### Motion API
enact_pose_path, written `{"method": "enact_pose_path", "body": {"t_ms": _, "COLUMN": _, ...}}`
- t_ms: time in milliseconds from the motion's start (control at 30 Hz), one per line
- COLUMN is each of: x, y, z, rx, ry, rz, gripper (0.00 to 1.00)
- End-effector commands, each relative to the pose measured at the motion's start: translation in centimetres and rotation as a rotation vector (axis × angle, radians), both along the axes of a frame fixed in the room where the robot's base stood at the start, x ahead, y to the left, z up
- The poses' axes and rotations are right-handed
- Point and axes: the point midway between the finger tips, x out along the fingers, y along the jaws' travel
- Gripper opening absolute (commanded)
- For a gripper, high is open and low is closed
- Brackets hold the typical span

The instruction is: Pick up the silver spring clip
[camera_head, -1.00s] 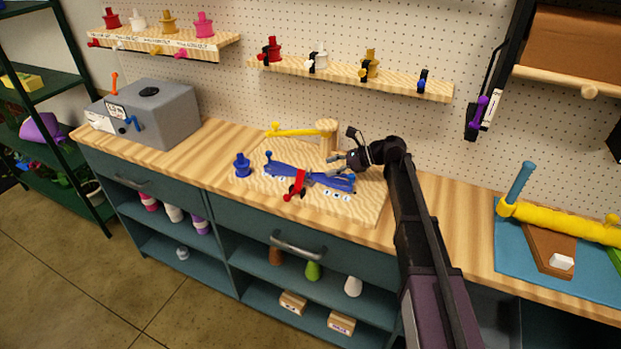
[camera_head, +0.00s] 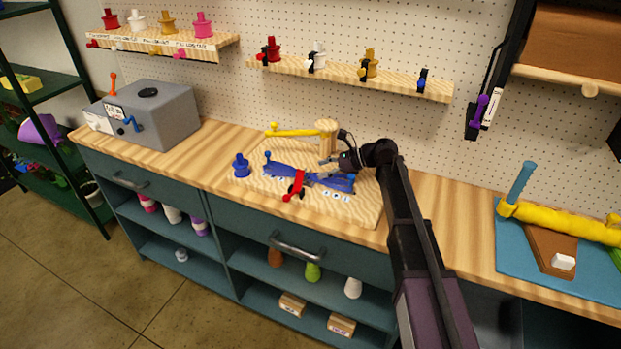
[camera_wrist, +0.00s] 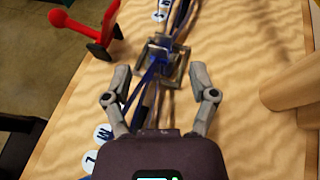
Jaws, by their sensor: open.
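A small grey metallic piece that looks like the silver spring clip (camera_wrist: 178,73) lies in the wrist view, over a bundle of blue and brown strands. My gripper (camera_wrist: 160,74) is open, with one finger on each side of this piece and the strands; I cannot tell whether either touches. In the head view my gripper (camera_head: 327,162) is low over the wooden board (camera_head: 357,214), above the blue bundle (camera_head: 285,174). The clip cannot be made out there.
A red tool (camera_head: 298,186) lies close to the bundle; it also shows in the wrist view (camera_wrist: 95,35). A wooden post (camera_head: 326,137) with a yellow arm stands behind. A blue spool (camera_head: 241,165) is at the left. The counter right of my arm is clear up to a blue mat (camera_head: 510,262).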

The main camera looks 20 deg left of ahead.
Motion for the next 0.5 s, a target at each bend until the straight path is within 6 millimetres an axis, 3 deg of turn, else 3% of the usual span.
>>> {"method": "enact_pose_path", "body": {"t_ms": 500, "x": -1.2, "y": 4.1, "z": -2.2, "rx": 0.000, "ry": 0.001, "rz": 0.002, "gripper": 0.74}}
